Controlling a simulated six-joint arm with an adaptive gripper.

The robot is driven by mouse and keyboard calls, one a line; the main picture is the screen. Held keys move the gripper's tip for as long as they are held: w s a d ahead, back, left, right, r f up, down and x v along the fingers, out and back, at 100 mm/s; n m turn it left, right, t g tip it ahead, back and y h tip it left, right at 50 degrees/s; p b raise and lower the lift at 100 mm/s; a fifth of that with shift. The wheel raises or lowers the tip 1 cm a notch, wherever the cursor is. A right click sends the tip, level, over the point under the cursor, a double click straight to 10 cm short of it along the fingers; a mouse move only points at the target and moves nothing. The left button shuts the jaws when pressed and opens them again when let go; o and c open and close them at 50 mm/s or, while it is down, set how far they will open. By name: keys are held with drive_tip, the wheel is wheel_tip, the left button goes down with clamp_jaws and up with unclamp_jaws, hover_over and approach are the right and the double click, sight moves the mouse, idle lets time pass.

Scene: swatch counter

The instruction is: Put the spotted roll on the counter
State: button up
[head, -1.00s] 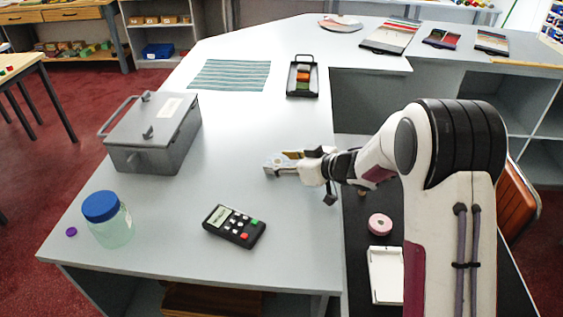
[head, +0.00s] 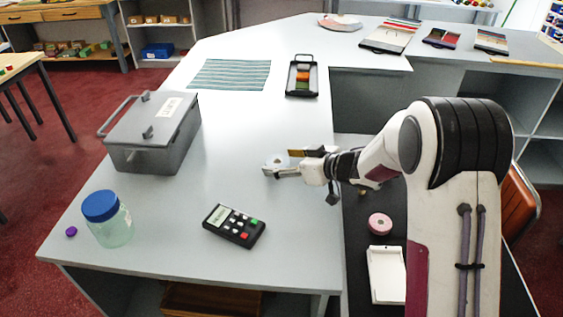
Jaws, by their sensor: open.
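A small pale grey-blue roll with a hole in it (head: 273,163) rests on the grey counter (head: 190,228), near the counter's inner right edge. It looks like the spotted roll, but its spots are too small to make out. My gripper (head: 286,163) reaches in from the right, low over the counter. Its fingers are apart, one on the far side and one on the near side, with the roll at their tips. I cannot tell whether a finger still touches the roll.
A pink roll (head: 380,223) and a white tray (head: 386,274) lie on the dark surface at right.

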drive_tip(key=v, duration=1.1)
drive_tip(key=shift+d+r, duration=0.1)
idle(0.6)
drive_tip(key=shift+w+d+r, duration=0.15)
drive_tip(key=shift+r, duration=0.1)
drive_tip(key=d+r+m+t+h, duration=0.35)
drive_tip(key=d+r+h, duration=0.25)
drive_tip(key=d+r, duration=0.3)
drive_tip(key=s+d+r+m+h, duration=0.4)
drive_tip(key=s+d+r+h, duration=0.1)
drive_tip(key=s+d, duration=0.3)
drive_tip(key=s+a+f+m+g, duration=0.1)
drive_tip(key=s+f+g, duration=0.1)
drive_tip(key=s, duration=1.2)
drive_tip(key=s+a+f+m+g, duration=0.1)
drive_tip(key=s+f+m+g, duration=0.1)
drive_tip(key=s, duration=1.2)
wheel_tip(320, 180, down, 2)
drive_tip(key=shift+a+f+g+y, duration=0.2)
drive_tip(key=shift+a+g+y, duration=0.2)
drive_tip(key=shift+g, duration=0.45)
